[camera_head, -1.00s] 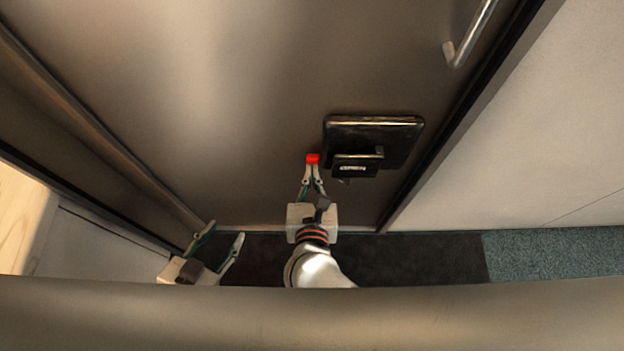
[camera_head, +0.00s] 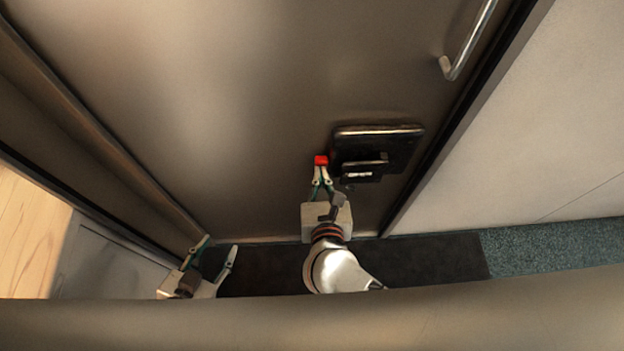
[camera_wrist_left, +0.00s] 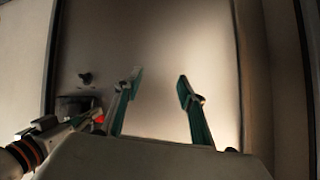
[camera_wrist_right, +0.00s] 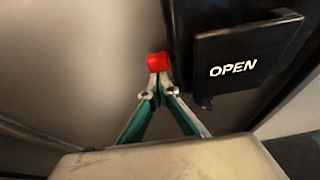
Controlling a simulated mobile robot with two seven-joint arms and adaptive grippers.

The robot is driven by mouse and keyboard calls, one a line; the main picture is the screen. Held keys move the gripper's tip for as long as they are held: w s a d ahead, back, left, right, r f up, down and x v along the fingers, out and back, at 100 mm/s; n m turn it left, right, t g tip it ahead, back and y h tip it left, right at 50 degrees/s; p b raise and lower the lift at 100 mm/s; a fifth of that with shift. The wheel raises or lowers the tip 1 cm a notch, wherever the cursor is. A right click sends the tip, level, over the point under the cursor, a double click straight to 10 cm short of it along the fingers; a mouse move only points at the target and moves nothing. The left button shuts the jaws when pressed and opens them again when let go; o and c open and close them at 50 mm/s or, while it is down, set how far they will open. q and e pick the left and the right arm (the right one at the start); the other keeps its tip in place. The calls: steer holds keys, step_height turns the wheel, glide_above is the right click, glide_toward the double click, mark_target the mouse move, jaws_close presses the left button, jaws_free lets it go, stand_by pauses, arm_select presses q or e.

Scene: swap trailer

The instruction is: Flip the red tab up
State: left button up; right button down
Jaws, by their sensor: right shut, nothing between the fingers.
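The small red tab (camera_head: 321,160) shows left of the black latch box (camera_head: 402,151) on the metal door. In the right wrist view the red tab (camera_wrist_right: 157,62) sits right at the tips of my right gripper (camera_wrist_right: 158,84). That gripper, also in the head view (camera_head: 321,172), is shut with its fingertips together. The red tab covers the very ends of the fingertips, so I cannot tell whether they touch it.
The latch carries a black handle plate (camera_wrist_right: 245,65) marked OPEN, close to the right of my right fingertips. A metal bar handle (camera_head: 468,42) is higher on the door. A pale wall (camera_head: 560,120) is to the right and dark mat (camera_head: 430,260) lies below.

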arm_select(q)
steer(key=shift+a+f, duration=0.15)
steer(key=shift+a, duration=0.3)
steer(key=shift+d, duration=0.15)
